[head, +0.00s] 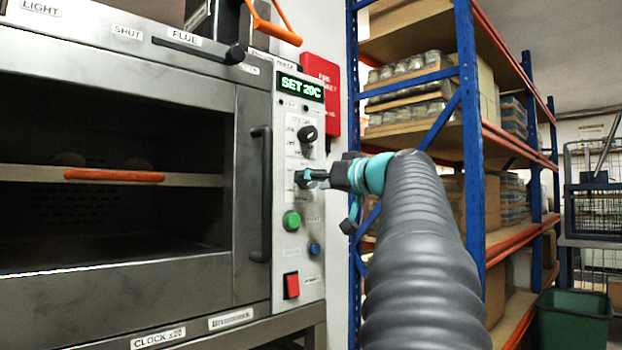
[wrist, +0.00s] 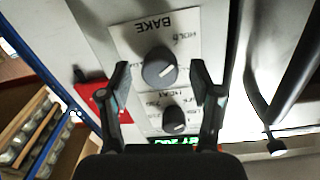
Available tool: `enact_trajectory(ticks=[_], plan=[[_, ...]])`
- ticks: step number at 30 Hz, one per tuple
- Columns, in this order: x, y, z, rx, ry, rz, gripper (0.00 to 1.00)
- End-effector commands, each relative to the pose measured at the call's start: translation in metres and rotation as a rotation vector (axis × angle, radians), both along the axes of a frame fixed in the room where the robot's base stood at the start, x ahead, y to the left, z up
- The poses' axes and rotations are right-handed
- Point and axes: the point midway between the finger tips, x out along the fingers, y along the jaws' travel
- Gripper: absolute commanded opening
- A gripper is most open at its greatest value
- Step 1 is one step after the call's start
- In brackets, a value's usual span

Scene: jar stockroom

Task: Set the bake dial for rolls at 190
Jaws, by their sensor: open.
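The bake dial (wrist: 159,67) is a round dark knob on a pale plate marked BAKE, upside down in the wrist view. My gripper (wrist: 163,80) is open, with one finger on each side of this dial in the picture; I cannot tell whether they touch it. In the head view my gripper (head: 318,177) is at the control panel, below the upper dial (head: 307,133), and largely hides the bake dial. The heat dial (wrist: 175,118) is a smaller dark knob nearer my palm. The green display (head: 301,87) seems to read SET 20C or 200.
Below on the panel are a green button (head: 291,221), a blue button (head: 314,248) and a red switch (head: 291,285). A black vertical handle (head: 262,195) stands out left of the panel. A blue shelving rack (head: 467,110) with jars stands right. A green bin (head: 573,318) is beyond.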

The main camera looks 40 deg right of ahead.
Motion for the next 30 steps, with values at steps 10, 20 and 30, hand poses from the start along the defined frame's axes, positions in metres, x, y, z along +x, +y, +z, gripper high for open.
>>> enact_trajectory(ticks=[10, 20, 30], plan=[[0.0143, 0.0004, -0.0001, 0.0, 0.0, -0.001, 0.64], [0.0141, 0.0005, -0.0003, 0.0, 0.0, -0.001, 0.16], [0.0141, 0.0002, -0.0002, 0.021, 0.002, -0.001, 0.04]])
